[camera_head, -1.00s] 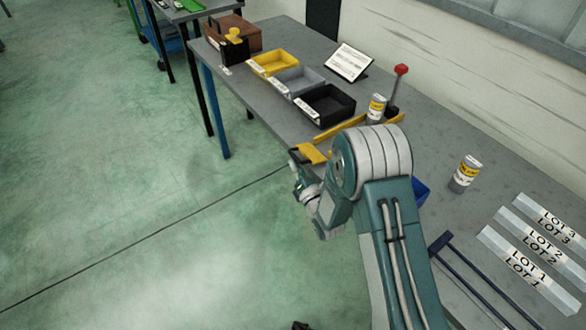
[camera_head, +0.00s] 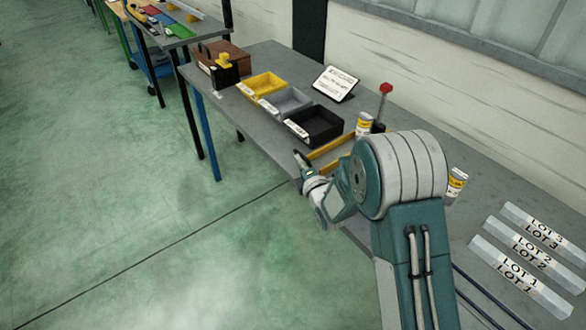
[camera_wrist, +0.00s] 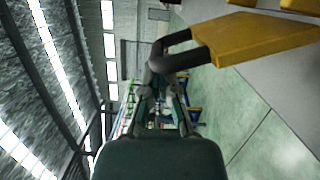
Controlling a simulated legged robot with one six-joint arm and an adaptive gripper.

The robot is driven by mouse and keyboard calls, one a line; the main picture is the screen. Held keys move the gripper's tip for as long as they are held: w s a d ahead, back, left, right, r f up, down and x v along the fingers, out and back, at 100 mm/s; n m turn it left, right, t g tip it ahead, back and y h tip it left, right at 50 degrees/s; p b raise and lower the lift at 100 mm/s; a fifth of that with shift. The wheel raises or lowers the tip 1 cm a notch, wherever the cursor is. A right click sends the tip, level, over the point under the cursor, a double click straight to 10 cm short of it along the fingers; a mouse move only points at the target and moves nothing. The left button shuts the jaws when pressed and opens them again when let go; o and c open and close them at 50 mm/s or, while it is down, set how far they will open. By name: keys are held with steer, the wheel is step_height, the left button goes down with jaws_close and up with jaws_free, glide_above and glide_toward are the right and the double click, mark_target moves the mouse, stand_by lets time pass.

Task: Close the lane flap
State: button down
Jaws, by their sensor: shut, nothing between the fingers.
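The lane flap (camera_wrist: 262,38) looks like a yellow plate with a dark bent handle (camera_wrist: 178,50) in the upper right of the wrist view. My gripper (camera_wrist: 160,88) is shut and empty, with its tips close to the handle; I cannot tell whether they touch. In the head view my gripper (camera_head: 302,160) is at the bench's front edge, left of the yellow lane rails (camera_head: 333,146). The flap itself is mostly hidden there behind my arm. A can (camera_head: 364,123) stands at the far end of the rails, beside a red-knobbed lever (camera_head: 383,100).
Yellow (camera_head: 263,85), grey (camera_head: 287,101) and black (camera_head: 315,123) bins stand on the grey bench (camera_head: 240,104) beyond the lane. The floor left of the bench is clear.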

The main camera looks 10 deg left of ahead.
steer(key=shift+w+d+r+m, duration=0.3)
steer(key=shift+w+d+m, duration=0.1)
steer(key=shift+m, duration=0.3)
steer(key=shift+w+d+r, duration=0.2)
steer(key=shift+w+d, duration=0.1)
steer(key=shift+w, duration=0.1)
